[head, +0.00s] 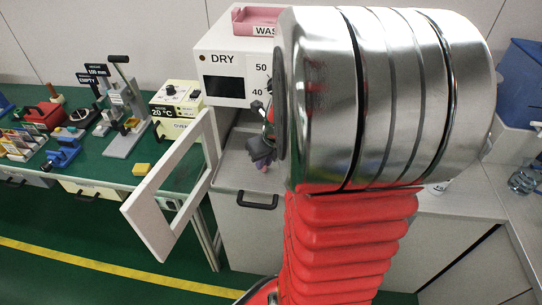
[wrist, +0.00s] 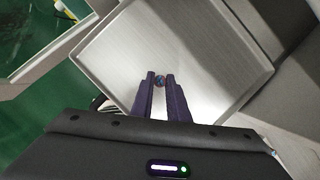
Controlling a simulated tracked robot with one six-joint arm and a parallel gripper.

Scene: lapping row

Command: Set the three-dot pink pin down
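My gripper (head: 262,150) hangs partly hidden behind my arm, above the grey surface in front of the DRY box. In the wrist view, the two dark fingers (wrist: 160,84) are a little apart, with a small round end of a pin (wrist: 160,80) between their tips. A small pink patch of the pin (head: 264,168) shows just below the fingers in the head view. Its dots cannot be made out. Below the fingers is a bare metal tray (wrist: 200,35) with a raised rim. I cannot tell whether the pin touches it.
The white DRY box (head: 222,62) stands behind, and an open white framed door (head: 150,213) juts out at the left. A pink tray (head: 256,17) sits on the box. The green bench (head: 120,165) at the left carries several fixtures. A blue bin (head: 520,75) stands at the right.

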